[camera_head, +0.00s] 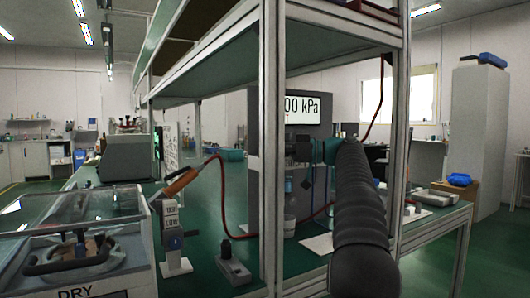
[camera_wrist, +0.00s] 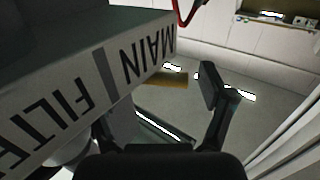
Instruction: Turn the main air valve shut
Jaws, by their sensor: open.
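The grey air panel stands behind the shelf post, and its display (camera_head: 304,106) reads "00 kPa". My gripper (camera_head: 303,150) is close in front of the panel; the post and my arm hide much of that area. In the wrist view, which is upside down, a grey housing (camera_wrist: 85,30) bears the labels "MAIN" and "FILTER". My gripper (camera_wrist: 157,105) is open beside its lower edge, with nothing seen held. A brown-yellow strip (camera_wrist: 163,79) shows near the MAIN label; I cannot tell if it is the valve handle. No valve shows clearly.
A white shelf post (camera_head: 270,150) stands just left of my gripper, and another post (camera_head: 401,130) stands to the right. A red hose (camera_head: 223,205) runs across the green bench. A small grey device (camera_head: 234,270) and a lidded machine marked "DRY" (camera_head: 80,293) stand at left.

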